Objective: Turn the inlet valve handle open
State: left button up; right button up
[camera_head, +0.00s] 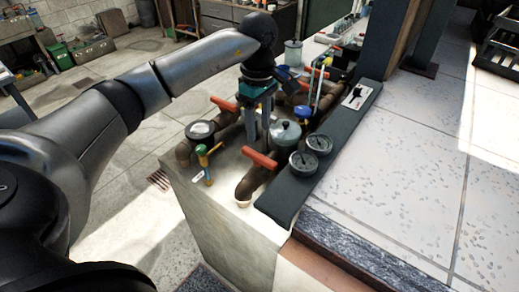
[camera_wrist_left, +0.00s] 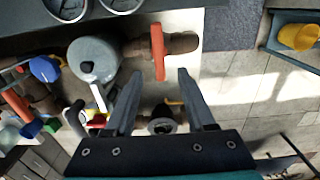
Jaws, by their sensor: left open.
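A red-orange valve handle (camera_head: 259,158) sits on a brown pipe elbow (camera_head: 248,187) at the front of the pit top. It also shows in the left wrist view (camera_wrist_left: 158,52), just beyond my fingertips and pointing down between them. My left gripper (camera_head: 258,138) points down beside a grey lidded pot (camera_head: 285,132), with its fingers apart and nothing between them. In the left wrist view my left gripper (camera_wrist_left: 161,74) is open and appears apart from the handle. No label shows which is the inlet. My right gripper is out of view.
Two round gauges (camera_head: 304,161) stand on a dark ledge right of the pot. A dark post (camera_head: 384,40) rises behind. Tiled floor (camera_head: 430,150) on the right is clear.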

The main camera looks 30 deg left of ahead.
aim_at(259, 155)
pick_arm(q)
notch_tip(259, 155, down, 8)
jog(key=shift+r, duration=0.1)
jog(key=shift+f, duration=0.55)
jog(key=shift+w, duration=0.1)
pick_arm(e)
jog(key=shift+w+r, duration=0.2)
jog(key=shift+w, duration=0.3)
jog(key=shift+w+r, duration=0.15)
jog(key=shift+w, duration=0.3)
pick_arm(q)
grip_shut()
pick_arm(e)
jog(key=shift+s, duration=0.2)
